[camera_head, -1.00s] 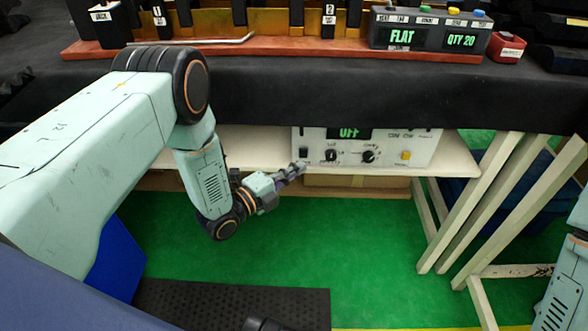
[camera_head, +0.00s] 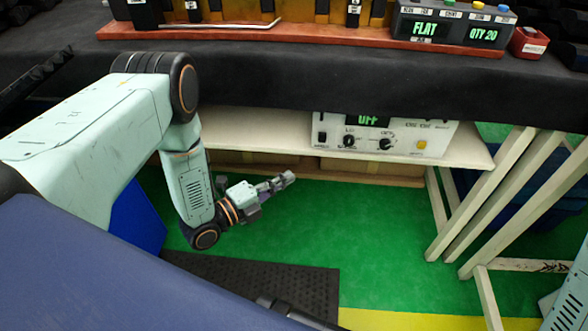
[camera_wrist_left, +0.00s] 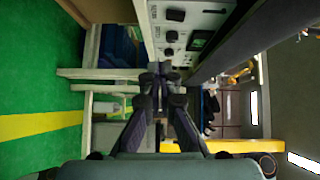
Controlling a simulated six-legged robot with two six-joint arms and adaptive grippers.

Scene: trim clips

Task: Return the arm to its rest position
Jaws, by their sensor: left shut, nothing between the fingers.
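My left arm comes in from the left in the head view, bent down at the elbow. My left gripper (camera_head: 283,181) is shut and empty. It hangs in front of the bench's lower shelf, over the green floor and apart from the shelf edge. In the left wrist view the two dark fingers (camera_wrist_left: 157,82) meet at their tips with nothing between them. Part of my right arm (camera_head: 568,300) shows at the lower right edge of the head view; its gripper is out of sight.
A white control box (camera_head: 400,137) reading OFF stands on the cream lower shelf (camera_head: 250,135). The black bench top (camera_head: 330,75) overhangs it. Cream trestle legs (camera_head: 490,195) stand to the right. A black mat (camera_head: 255,283) lies on the open green floor (camera_head: 375,230).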

